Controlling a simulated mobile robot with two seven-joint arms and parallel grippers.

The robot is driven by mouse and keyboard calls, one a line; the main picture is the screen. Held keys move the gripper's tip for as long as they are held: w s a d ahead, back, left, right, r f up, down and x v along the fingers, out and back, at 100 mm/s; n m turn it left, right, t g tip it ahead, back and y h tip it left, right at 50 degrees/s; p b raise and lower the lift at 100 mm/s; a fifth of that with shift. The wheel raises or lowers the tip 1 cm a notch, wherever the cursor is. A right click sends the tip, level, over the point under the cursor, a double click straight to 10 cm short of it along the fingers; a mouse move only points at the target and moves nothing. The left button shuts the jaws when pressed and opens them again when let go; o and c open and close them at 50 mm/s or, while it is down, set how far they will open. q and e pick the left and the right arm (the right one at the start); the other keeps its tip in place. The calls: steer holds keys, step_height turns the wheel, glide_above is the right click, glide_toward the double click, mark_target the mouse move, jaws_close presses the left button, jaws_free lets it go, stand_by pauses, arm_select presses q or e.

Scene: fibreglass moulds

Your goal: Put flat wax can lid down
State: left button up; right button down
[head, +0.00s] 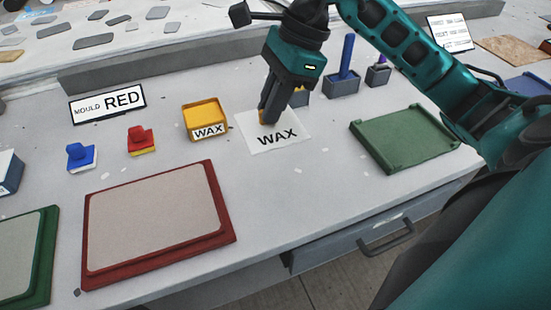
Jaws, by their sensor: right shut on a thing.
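The yellow wax can (205,113), a square tin with a WAX label on its front, stands on the bench left of centre. A white sheet marked WAX (290,142) lies flat to its right. My right gripper (268,117) points down over the sheet's back left part. My left gripper is not in view.
A red mould (227,219) and a green mould (48,245) lie in front at left; a green tray (400,158) lies at right. Red (141,139) and blue (80,154) handled blocks stand left of the can. Grey holders (341,87) stand behind my gripper.

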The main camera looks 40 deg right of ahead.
step_height(320, 180, down, 14)
steer(key=shift+f+b, duration=0.15)
steer(key=shift+b, duration=0.5)
steer(key=shift+f, duration=0.25)
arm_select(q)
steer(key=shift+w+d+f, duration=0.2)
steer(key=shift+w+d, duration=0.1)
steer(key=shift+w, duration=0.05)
arm_select(e)
steer(key=shift+f+b, duration=0.2)
steer(key=shift+b, duration=0.1)
steer(key=c, duration=1.2)
jaws_free()
steer(key=shift+r, duration=0.1)
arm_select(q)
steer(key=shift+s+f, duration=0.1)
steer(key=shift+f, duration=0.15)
